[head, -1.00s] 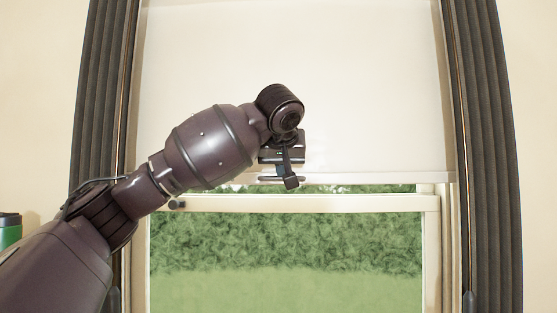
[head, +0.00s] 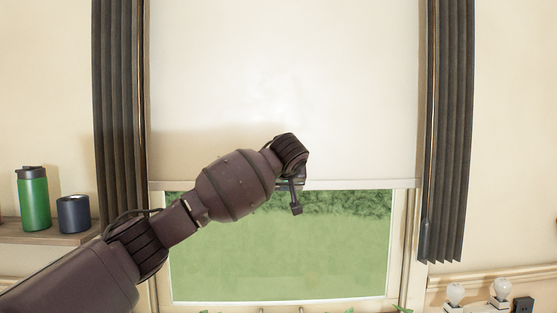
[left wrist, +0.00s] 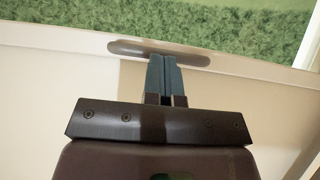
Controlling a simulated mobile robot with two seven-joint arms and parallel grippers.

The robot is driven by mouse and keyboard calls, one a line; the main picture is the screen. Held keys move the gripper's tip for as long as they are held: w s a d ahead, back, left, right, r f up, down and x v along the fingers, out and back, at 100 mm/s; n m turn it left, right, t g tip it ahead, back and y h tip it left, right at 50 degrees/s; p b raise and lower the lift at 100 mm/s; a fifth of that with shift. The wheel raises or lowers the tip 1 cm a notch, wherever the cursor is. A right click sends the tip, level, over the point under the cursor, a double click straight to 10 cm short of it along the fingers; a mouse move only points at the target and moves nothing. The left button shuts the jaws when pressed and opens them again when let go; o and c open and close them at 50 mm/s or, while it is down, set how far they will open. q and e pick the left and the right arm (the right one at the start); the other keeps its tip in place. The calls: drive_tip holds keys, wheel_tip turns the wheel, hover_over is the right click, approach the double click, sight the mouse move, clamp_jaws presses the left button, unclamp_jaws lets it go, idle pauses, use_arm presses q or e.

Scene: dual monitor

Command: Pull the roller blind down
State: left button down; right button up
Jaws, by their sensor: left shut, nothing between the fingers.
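The white roller blind (head: 285,80) hangs over the upper part of the window in the head view. Its straight bottom edge lies just above the green outdoor view. A grey, rounded pull handle (left wrist: 125,47) sits at the blind's bottom edge in the left wrist view. My left gripper (left wrist: 164,58) is shut, its two blue-grey fingers together with their tips at the middle of the handle. I cannot tell whether they touch it. In the head view my left gripper (head: 290,184) is mostly hidden behind my wrist at the blind's bottom edge. My right gripper is not in view.
Dark curtains hang at the left (head: 118,110) and right (head: 448,130) of the window. A shelf (head: 45,237) at the left holds a green bottle (head: 33,200) and a dark blue cup (head: 73,214). The window's lower glass (head: 280,255) shows below the blind.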

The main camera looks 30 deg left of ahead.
use_arm(q)
wheel_tip(320, 180, down, 32)
drive_tip(key=b, duration=0.1)
drive_tip(key=shift+f, duration=0.15)
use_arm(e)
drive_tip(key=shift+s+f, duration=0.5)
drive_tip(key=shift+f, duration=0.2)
use_arm(q)
drive_tip(key=shift+w, duration=0.1)
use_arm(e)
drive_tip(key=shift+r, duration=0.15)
